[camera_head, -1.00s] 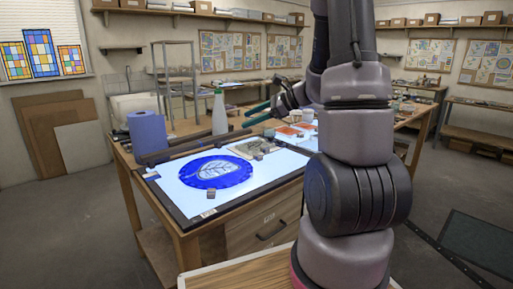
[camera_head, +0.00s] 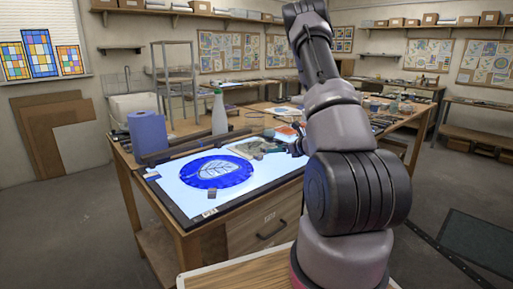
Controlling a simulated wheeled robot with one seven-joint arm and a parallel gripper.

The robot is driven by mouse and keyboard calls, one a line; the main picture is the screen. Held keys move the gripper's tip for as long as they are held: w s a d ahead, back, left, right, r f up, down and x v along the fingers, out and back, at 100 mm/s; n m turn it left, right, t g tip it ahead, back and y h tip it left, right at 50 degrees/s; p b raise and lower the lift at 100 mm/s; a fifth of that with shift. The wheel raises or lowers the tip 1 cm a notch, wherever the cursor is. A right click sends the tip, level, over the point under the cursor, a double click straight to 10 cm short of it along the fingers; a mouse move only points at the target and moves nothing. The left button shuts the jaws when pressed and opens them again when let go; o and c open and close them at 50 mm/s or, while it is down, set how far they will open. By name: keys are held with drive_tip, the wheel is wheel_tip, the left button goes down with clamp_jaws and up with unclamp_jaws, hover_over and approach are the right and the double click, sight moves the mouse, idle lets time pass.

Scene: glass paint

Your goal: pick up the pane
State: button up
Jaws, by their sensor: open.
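The pane is a round blue glass piece (camera_head: 216,172) with a pale leaf drawn on it. It lies flat on the lit white top of a light table (camera_head: 178,197). My gripper (camera_head: 270,148) is low over the right part of the light table, right of the pane and apart from it.
Small dark blocks (camera_head: 212,194) sit near the pane's front edge. A blue paper roll (camera_head: 148,132) and a white bottle (camera_head: 219,113) stand behind the light table. A greyish sheet (camera_head: 243,149) lies right of the pane.

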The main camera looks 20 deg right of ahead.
sight(271, 155)
drive_tip(key=x, duration=0.5)
drive_tip(key=shift+w+d, duration=0.15)
drive_tip(key=shift+d, duration=0.15)
clamp_jaws()
drive_tip(key=shift+r, duration=0.1)
wheel_tip(271, 155, up, 10)
idle(0.3)
